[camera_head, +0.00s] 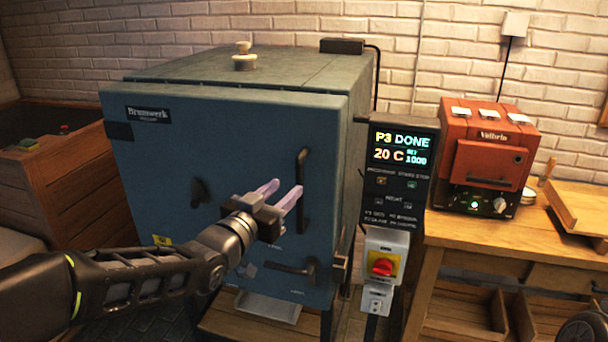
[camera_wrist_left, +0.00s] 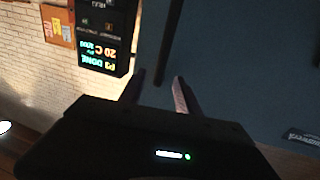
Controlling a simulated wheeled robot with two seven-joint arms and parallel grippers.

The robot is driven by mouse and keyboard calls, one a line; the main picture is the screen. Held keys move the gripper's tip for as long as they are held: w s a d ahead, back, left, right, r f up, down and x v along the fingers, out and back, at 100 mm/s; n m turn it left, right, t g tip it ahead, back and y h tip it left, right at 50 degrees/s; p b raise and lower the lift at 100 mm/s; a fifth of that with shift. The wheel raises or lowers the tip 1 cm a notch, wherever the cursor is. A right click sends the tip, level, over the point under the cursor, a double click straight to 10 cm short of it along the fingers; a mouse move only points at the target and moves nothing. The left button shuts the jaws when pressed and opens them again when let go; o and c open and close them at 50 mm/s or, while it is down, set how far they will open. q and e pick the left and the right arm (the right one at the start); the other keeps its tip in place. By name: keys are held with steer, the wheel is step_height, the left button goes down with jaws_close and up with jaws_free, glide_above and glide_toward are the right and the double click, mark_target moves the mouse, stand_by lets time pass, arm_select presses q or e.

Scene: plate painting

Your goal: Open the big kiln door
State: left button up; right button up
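The big blue kiln's door (camera_head: 150,200) faces me and looks shut. A dark vertical handle (camera_head: 303,178) stands near its right edge, and a lower horizontal latch handle (camera_head: 290,269) sits beneath. My left gripper (camera_head: 286,186) is open, its two pale fingers pointing up and right just left of the vertical handle. In the left wrist view, the gripper (camera_wrist_left: 159,82) is open before the blue door (camera_wrist_left: 240,60), and a dark bar (camera_wrist_left: 174,35), likely the handle, runs between the fingertips. Contact cannot be told. My right gripper is not in view.
The control panel (camera_head: 397,165) reads "P3 DONE" and 20 C, with a red and yellow switch (camera_head: 383,266) below. A small orange kiln (camera_head: 490,155) stands on a wooden bench (camera_head: 470,236) at right. A wooden bin (camera_head: 65,190) stands at left.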

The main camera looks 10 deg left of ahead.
mark_target(298, 178)
arm_select(q)
steer(key=p+x, duration=0.2)
steer(key=x, duration=0.5)
steer(key=shift+a, duration=0.1)
steer(key=shift+w+f, duration=0.1)
steer(key=shift+w, duration=0.35)
jaws_close()
stand_by(1.0)
